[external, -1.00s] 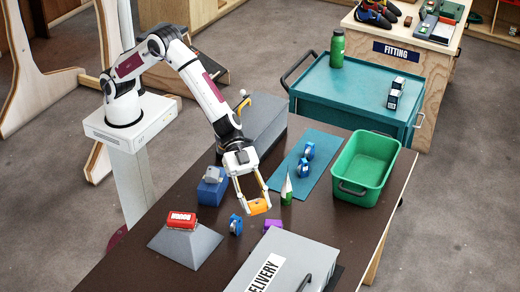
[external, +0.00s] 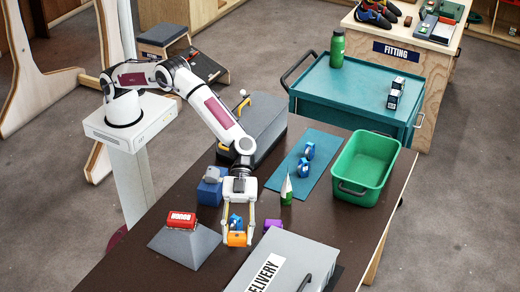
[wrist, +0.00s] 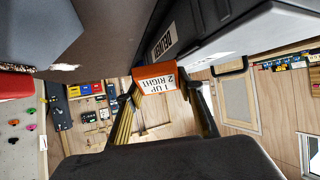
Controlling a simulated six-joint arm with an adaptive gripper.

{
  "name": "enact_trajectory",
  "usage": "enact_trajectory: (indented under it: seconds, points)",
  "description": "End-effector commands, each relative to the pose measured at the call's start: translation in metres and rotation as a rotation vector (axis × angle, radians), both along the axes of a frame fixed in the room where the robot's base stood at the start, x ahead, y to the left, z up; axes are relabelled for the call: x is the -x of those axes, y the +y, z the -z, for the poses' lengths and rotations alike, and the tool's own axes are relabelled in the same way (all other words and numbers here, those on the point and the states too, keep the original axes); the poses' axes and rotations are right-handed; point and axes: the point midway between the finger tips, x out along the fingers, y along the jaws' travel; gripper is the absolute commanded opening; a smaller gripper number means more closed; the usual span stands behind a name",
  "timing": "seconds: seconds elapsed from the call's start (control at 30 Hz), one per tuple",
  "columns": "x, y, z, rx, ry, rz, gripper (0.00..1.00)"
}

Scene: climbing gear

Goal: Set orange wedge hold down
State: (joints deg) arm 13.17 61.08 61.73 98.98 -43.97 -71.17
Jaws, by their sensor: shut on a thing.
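The orange wedge hold (external: 237,240) is between the fingertips of my gripper (external: 238,237), which is shut on it. In the external view it is near the table's front part, between the grey pyramid and the grey delivery box. Whether its underside touches the table cannot be told. In the wrist view the orange wedge hold (wrist: 143,72) sits between both fingers (wrist: 154,88), with a white label reading "1 UP 2 RIGHT" facing the camera.
A blue roll (external: 236,221) shows between my fingers, close behind the wedge. The purple block (external: 273,225) and delivery box (external: 285,262) are to the right. Bare brown table (external: 222,272) lies in front.

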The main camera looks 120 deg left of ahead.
Motion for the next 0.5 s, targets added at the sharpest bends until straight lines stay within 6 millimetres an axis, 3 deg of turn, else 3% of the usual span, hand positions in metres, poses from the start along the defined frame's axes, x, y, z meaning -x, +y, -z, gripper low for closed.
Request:
enact_trajectory:
  seconds: [0.5]
  points:
    - [0.006,-0.010,-0.011,0.000,-0.001,0.094,0.12]
